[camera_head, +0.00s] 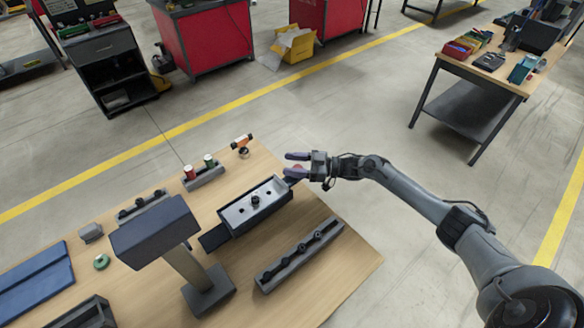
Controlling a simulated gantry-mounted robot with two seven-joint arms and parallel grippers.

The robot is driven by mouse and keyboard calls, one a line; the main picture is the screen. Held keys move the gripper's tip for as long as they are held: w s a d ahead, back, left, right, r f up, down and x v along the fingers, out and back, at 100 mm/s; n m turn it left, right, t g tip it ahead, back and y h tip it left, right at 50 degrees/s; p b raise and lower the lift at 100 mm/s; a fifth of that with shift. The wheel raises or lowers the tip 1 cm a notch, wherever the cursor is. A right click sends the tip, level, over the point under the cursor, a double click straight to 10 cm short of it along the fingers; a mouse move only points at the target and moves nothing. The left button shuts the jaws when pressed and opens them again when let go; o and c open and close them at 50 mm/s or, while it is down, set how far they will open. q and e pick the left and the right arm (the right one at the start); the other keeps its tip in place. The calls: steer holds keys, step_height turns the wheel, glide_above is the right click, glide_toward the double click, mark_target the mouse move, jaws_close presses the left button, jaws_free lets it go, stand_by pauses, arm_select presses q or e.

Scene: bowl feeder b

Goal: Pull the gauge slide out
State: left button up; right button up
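A dark rectangular fixture with a light grey top plate (254,205) and a black knob on it stands on the wooden table. A flat dark piece (214,237), perhaps the gauge slide, sticks out of its lower left end. A small dark end also shows at its upper right end, close to my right gripper. My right gripper (293,164) is at that end with its two purple-tipped fingers apart. A small reddish spot shows by the fingers; I cannot tell whether they touch it. My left gripper is not in view.
A dark post with a slanted head (155,231) stands left of the fixture. A long dark rail (300,256) lies in front. A rack with red and green pieces (204,174) and an orange-and-black item (241,145) lie behind. Bare table (340,270) shows at right.

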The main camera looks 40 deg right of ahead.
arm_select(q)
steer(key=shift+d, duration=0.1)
arm_select(e)
steer(key=shift+f, duration=0.15)
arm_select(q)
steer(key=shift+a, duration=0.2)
arm_select(e)
steer(key=shift+s+f, duration=0.15)
steer(key=shift+f, duration=0.05)
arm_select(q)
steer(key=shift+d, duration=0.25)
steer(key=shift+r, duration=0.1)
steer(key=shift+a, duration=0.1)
arm_select(e)
steer(key=v, duration=1)
steer(key=shift+s+d+r, duration=0.2)
steer(key=shift+d, duration=0.05)
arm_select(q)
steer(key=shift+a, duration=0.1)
